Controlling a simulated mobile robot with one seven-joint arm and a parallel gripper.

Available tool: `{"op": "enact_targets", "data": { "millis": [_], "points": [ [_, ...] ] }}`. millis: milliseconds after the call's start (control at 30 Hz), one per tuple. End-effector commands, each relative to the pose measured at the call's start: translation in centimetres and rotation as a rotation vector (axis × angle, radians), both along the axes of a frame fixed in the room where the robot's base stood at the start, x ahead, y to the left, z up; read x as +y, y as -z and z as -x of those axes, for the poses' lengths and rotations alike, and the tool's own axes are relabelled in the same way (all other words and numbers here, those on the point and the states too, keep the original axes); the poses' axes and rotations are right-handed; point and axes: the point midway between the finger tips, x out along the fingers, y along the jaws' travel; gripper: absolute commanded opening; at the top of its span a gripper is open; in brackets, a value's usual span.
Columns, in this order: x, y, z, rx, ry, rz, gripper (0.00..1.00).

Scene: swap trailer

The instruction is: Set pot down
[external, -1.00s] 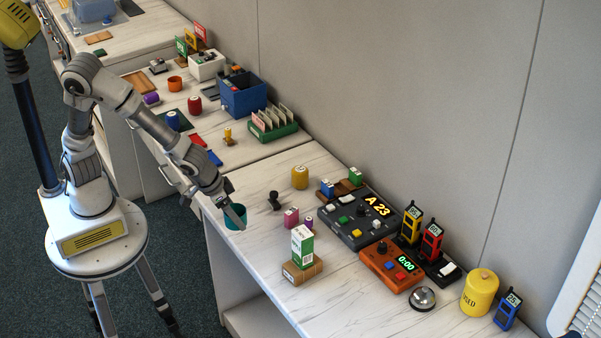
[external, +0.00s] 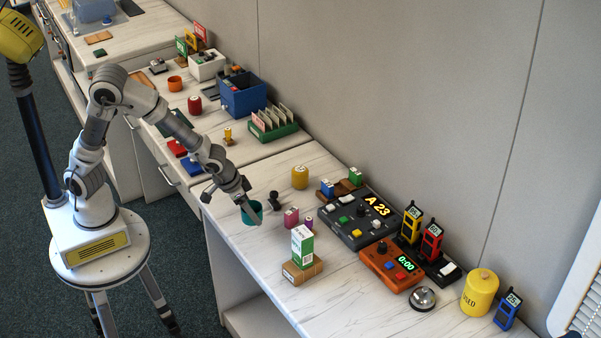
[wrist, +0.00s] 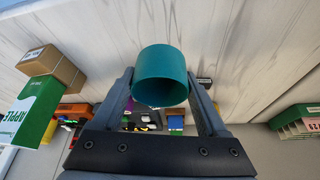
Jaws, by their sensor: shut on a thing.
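The teal pot (external: 249,216) is over the near counter's left part, close to the front edge. My gripper (external: 254,208) is shut on it. In the wrist view the pot (wrist: 160,78) sits between the two fingers (wrist: 160,90), one on each side of it, with its opening partly facing the camera. I cannot tell whether its base touches the counter (external: 225,232) or hangs just above it.
A yellow canister (external: 299,177) is behind. The orange timer console (external: 390,266) is farther right. Bare counter lies around the pot.

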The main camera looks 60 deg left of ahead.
Motion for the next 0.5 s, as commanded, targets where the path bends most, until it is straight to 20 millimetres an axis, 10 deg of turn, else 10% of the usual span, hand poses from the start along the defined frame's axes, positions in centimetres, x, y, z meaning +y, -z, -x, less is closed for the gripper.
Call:
{"op": "enact_targets", "data": {
  "millis": [500],
  "points": [
    [0.8,4.5,-1.3,0.003,0.000,-0.002,0.21]
  ]
}}
